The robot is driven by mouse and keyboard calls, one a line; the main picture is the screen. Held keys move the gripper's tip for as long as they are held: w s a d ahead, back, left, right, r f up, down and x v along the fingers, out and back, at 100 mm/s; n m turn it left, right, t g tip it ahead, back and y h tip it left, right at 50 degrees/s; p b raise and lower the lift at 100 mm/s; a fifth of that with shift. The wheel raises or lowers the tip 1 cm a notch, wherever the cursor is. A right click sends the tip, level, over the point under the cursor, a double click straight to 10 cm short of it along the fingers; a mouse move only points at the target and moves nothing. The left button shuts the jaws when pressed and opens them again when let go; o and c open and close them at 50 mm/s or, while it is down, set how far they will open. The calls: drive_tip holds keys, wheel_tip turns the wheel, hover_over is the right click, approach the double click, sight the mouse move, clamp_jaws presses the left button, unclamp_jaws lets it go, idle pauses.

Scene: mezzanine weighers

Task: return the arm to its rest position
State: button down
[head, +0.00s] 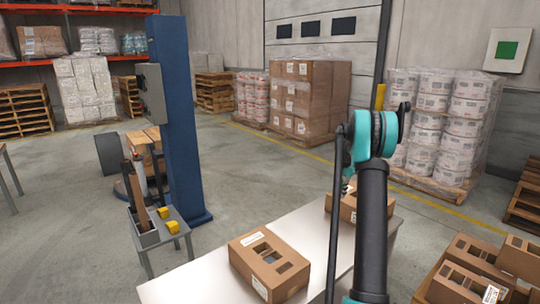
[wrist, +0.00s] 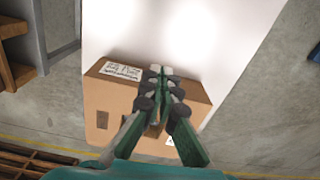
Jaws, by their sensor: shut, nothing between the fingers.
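My arm (head: 373,230) rises in front of the white table in the head view, with its teal joint (head: 375,135) at the top. My gripper (wrist: 160,72) shows in the wrist view, its green and grey fingers together and empty. Beyond the fingers, a brown cardboard box (wrist: 112,96) with a white label sits on the white table (wrist: 185,35). I cannot tell whether the fingers touch it. In the head view the gripper is mostly hidden by the arm.
A blue column (head: 178,120) and a small stand (head: 170,222) are at left. More cartons (head: 470,270) are at lower right. Wrapped pallets (head: 308,98) line the back, with clear floor before them.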

drive_tip(key=s+a+r+n+t, duration=0.1)
drive_tip(key=s+a+r+n, duration=0.2)
drive_tip(key=s+a, duration=0.6)
drive_tip(key=s+a+r+n+t, duration=0.1)
drive_tip(key=s+a+r+n, duration=0.2)
drive_tip(key=s, duration=0.9)
drive_tip(key=s+a+f+n+t, duration=0.1)
drive_tip(key=s+a+f+n, duration=0.1)
drive_tip(key=s, duration=1)
drive_tip(key=s+a+f+n, duration=0.2)
drive_tip(key=s+a+f, duration=0.3)
drive_tip(key=s, duration=0.8)
drive_tip(key=shift+a+t, duration=0.4)
drive_tip(key=shift+a, duration=0.15)
